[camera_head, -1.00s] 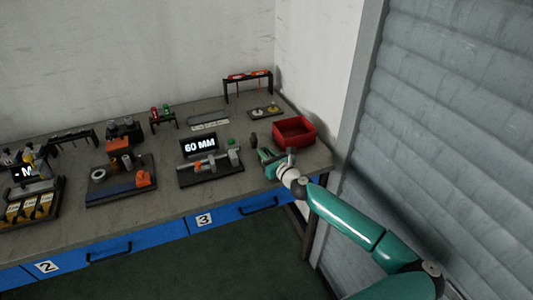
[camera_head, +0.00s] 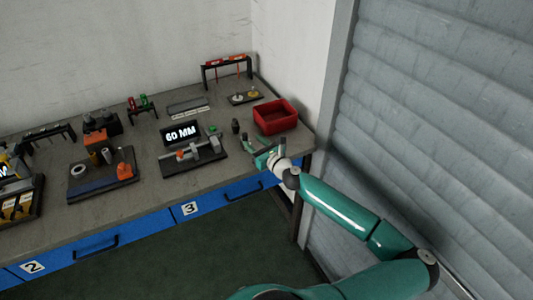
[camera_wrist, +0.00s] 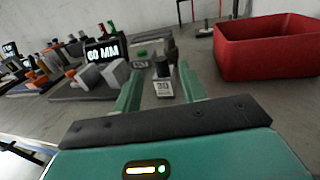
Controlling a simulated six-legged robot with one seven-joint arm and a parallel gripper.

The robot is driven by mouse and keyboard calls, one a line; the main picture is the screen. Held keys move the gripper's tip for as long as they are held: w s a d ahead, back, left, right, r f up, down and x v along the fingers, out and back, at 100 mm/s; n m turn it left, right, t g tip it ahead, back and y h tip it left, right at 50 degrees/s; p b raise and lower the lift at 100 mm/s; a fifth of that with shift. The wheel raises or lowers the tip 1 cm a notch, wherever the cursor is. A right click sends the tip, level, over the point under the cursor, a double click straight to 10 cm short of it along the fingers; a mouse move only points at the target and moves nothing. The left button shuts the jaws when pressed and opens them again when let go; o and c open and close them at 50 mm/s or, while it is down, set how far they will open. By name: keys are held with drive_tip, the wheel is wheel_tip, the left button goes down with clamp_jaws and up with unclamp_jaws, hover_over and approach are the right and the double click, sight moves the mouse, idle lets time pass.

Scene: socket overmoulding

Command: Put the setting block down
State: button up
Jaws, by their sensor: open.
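A small block with a white label reading 30 and a dark top (camera_wrist: 163,88) stands upright between my fingers in the wrist view, apparently on the table. My gripper (camera_wrist: 158,78) is open, with one finger on each side of the block. A gap shows on the right; contact on the left is hard to tell. In the head view my gripper (camera_head: 258,150) is low over the table's front right corner, and the block is too small to make out there.
A red bin (camera_head: 275,116) stands behind and right of my gripper. A dark upright piece (camera_head: 236,126) stands just beyond it. A fixture with a 60 MM display (camera_head: 181,134) is on the left. Bare tabletop (camera_head: 225,113) lies behind the fixture.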

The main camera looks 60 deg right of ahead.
drive_tip(key=v, duration=0.8)
drive_tip(key=shift+w, duration=0.1)
